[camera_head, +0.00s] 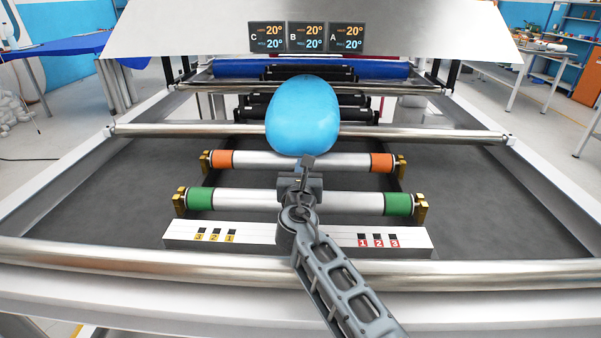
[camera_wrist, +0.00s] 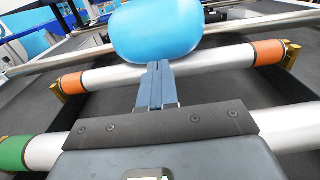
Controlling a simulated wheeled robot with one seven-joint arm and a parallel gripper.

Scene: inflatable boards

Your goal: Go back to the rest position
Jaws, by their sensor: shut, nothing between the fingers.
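My gripper (camera_head: 307,163) is shut and empty, above the rollers near the middle of the machine in the head view. Its closed fingers also show in the wrist view (camera_wrist: 157,85), pointing toward a light blue rounded object (camera_wrist: 155,32). That blue object (camera_head: 303,115) is just beyond my fingertips in the head view, in front of a metal bar. I cannot tell whether the fingertips touch it. My arm reaches up from the lower right of the head view.
A roller with orange ends (camera_head: 260,161) and one with green ends (camera_head: 250,200) lie below my gripper. A white strip with numbered labels (camera_head: 270,233) and a metal bar (camera_head: 150,257) are nearer. A display panel (camera_head: 306,37) stands behind. Metal side rails flank the frame.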

